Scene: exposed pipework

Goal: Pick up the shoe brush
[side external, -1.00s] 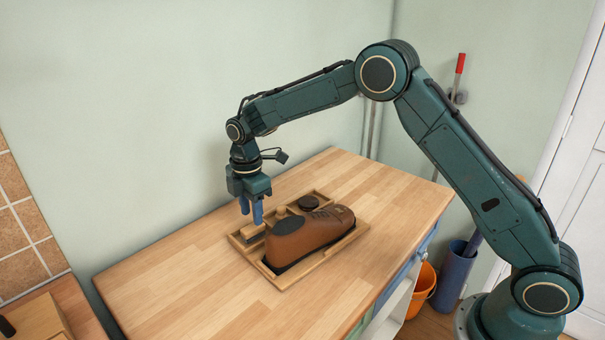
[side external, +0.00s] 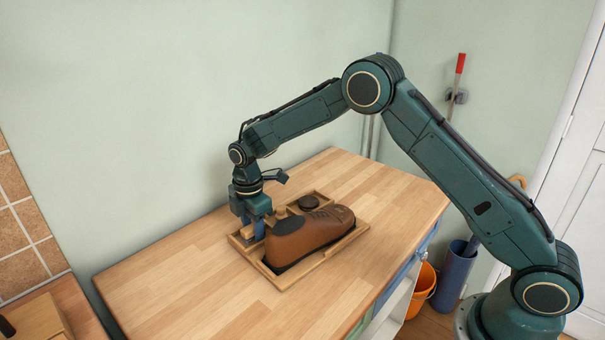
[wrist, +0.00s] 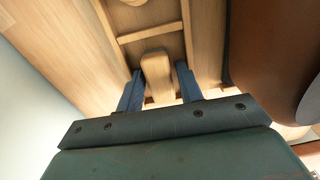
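The shoe brush, a light wooden piece (wrist: 155,68), lies in a compartment of the wooden tray (side external: 316,264). In the wrist view its rounded end shows between my two blue fingers; the part nearer my palm is partly covered. In the side view my gripper (side external: 257,230) is down at the tray's back left, and its fingers hide much of the brush. My gripper (wrist: 158,78) is open, with one finger on each side of the brush. A narrow gap seems to show beside the brush.
A brown shoe (side external: 307,237) fills the tray's front compartment, close beside my gripper. A dark round tin (side external: 308,202) sits in the tray's back corner. The wooden worktop (side external: 190,275) is clear to the left, and the wall stands behind.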

